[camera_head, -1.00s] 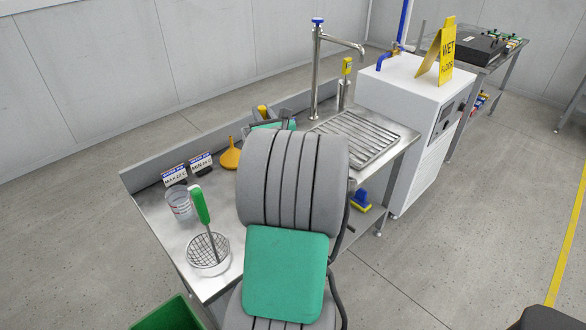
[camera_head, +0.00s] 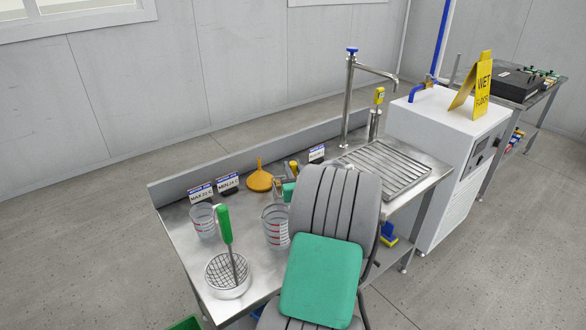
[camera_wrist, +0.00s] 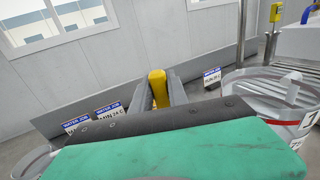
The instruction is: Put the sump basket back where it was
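A round wire-mesh basket (camera_head: 228,275) with an upright green handle stands on the front left of the steel bench. My gripper (camera_head: 291,172) is over the bench, partly hidden behind a grey chair back, to the right of the orange funnel. In the wrist view my gripper (camera_wrist: 160,92) has its two grey fingers on either side of a yellow handle-like piece (camera_wrist: 157,82) and appears shut on it. The lower part of this piece is hidden, so I cannot tell whether a basket hangs from it.
Clear jugs (camera_head: 276,226) (camera_head: 203,221), the orange funnel (camera_head: 259,181) and label cards (camera_head: 201,193) stand on the bench. A drain grid (camera_head: 390,170) and tap (camera_head: 348,95) are at right.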

